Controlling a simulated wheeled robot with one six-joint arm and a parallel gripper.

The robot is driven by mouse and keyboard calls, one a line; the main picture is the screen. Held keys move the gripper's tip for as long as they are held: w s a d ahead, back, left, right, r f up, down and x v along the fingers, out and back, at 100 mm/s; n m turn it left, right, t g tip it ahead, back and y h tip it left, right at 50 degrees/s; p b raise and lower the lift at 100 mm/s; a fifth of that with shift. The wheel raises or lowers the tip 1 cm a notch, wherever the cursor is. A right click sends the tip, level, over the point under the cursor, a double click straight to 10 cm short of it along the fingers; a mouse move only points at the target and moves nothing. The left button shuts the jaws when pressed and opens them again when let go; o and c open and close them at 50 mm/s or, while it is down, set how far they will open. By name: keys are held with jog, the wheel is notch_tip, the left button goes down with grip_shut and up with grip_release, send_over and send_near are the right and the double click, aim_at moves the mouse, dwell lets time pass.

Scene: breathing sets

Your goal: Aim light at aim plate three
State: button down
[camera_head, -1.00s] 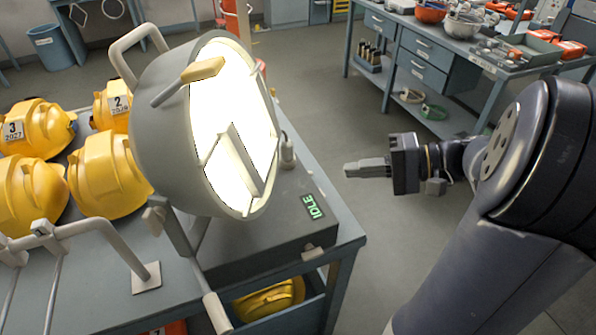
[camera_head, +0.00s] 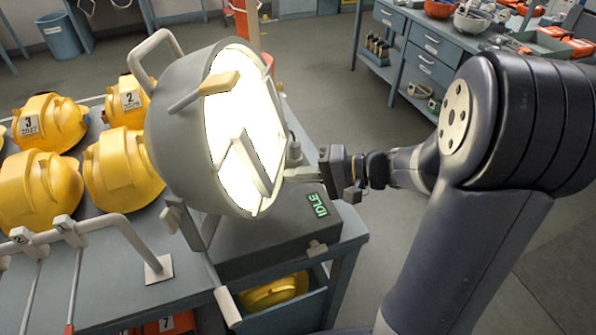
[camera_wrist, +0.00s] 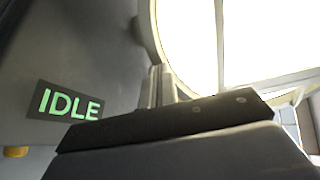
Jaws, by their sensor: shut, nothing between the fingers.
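A large grey round lamp (camera_head: 172,125) with a bright white face stands on a grey base box (camera_head: 268,232) on the bench. It has a grey loop handle (camera_head: 150,50) at its upper back and a tan-tipped lever (camera_head: 215,85) across the face. The base display (camera_head: 317,204) reads "IDLE"; the display also shows in the wrist view (camera_wrist: 70,104). My gripper (camera_head: 303,173) is shut and empty, close to the lamp's right rim; whether it touches cannot be told. In the wrist view the fingers (camera_wrist: 160,85) are together beside the lit face. I cannot identify aim plate three.
Several yellow numbered helmets (camera_head: 122,170) crowd the bench left of the lamp. Grey bent rails (camera_head: 110,222) stand at the bench's front. A blue workbench (camera_head: 430,50) with bowls stands at the back right. Open floor lies between the benches.

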jog(key=shift+a+f, duration=0.1)
dwell(0.3)
jog(key=shift+w+a+f+b, duration=0.15)
jog(key=shift+f+b, duration=0.3)
jog(key=shift+b, duration=0.75)
jog(key=shift+a+f+y+b, duration=0.2)
jog(key=shift+y+b, duration=0.2)
jog(key=shift+b, duration=0.35)
jog(key=shift+r, duration=0.25)
